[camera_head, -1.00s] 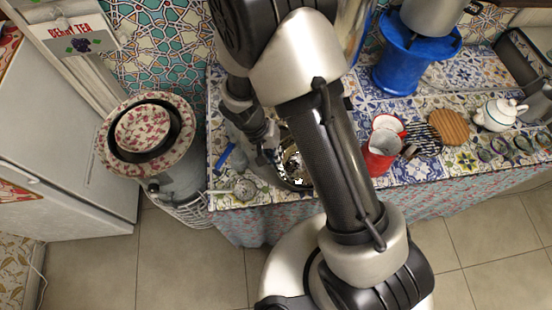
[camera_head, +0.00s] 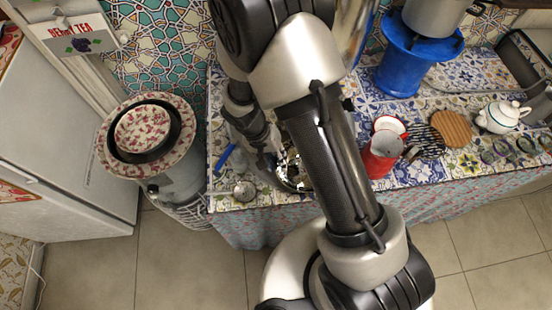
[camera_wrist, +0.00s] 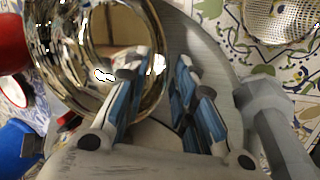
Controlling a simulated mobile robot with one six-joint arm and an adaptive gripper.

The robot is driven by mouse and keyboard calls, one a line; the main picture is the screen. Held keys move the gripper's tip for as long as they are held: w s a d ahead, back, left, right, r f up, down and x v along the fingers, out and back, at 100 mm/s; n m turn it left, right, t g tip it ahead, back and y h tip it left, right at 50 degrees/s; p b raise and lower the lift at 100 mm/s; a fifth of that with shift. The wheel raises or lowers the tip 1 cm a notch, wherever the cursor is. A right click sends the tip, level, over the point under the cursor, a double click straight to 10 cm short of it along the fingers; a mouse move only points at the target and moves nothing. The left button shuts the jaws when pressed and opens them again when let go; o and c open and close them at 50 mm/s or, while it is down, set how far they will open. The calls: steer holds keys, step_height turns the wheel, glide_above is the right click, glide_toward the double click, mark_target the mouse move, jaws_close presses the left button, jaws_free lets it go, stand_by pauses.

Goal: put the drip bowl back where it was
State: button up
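My gripper (camera_wrist: 163,65) is open in the wrist view, with a narrow gap between its blue-padded fingers. A shiny, round metal vessel (camera_wrist: 60,45) lies at and beside the left finger; I cannot tell if they touch. It seems to be the drip bowl, but its shape is partly hidden by the finger. A grey round surface like a tray (camera_wrist: 185,35) lies behind it. In the head view my gripper (camera_head: 272,150) is small and partly hidden, over a dark round tray (camera_head: 288,185) with a shiny thing on it. My arm hides much of that area.
A metal strainer (camera_head: 244,191) lies near the counter's front edge; it also shows in the wrist view (camera_wrist: 285,15). A blue-handled item (camera_head: 224,158) lies left of the tray. A red jug (camera_head: 381,153), wooden disc (camera_head: 452,128) and white teapot (camera_head: 500,115) stand to the right.

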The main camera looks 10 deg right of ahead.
steer(key=s+p+v, duration=0.1)
steer(key=p+v, duration=0.3)
steer(key=v, duration=0.8)
steer(key=shift+w+r+p, duration=0.2)
steer(key=shift+w+p, duration=0.15)
steer(key=shift+w, duration=0.1)
steer(key=shift+s, duration=0.1)
